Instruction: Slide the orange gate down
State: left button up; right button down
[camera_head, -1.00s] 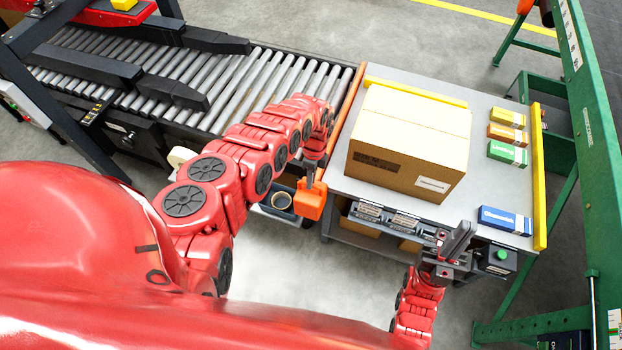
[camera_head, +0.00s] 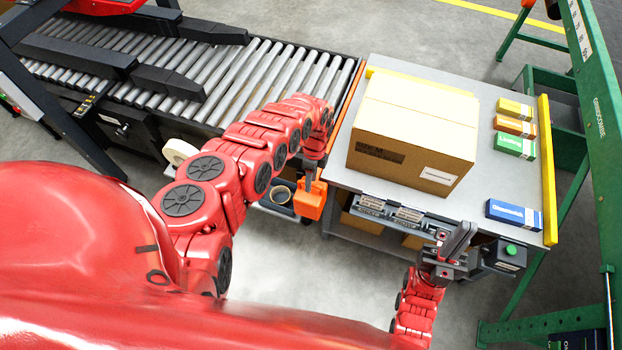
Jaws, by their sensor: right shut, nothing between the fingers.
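A long, thin orange strip (camera_head: 349,103), which looks like the gate, stands between the roller conveyor's end and the grey table's left edge. My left arm's red links cover its near end. My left gripper (camera_head: 309,182) points down at the table's near left corner, beside an orange block (camera_head: 310,201). Its fingers are mostly hidden, so I cannot tell whether they grip the block or whether the block belongs to the gate. My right gripper (camera_head: 460,238) is shut and empty at the table's front edge, close to the grey control fixtures.
A large carton (camera_head: 415,135) fills the middle of the grey table (camera_head: 480,190). Several small boxes, one blue (camera_head: 514,214), lie to its right by a yellow rail (camera_head: 547,170). The roller conveyor (camera_head: 240,85) is at left. A green frame (camera_head: 600,130) stands at right.

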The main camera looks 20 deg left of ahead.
pick_arm(q)
jog(key=w+r+b, duration=0.2)
jog(key=w+r, duration=0.1)
jog(key=r, duration=1.4)
jog(key=shift+w, duration=0.2)
jog(key=shift+s, duration=0.1)
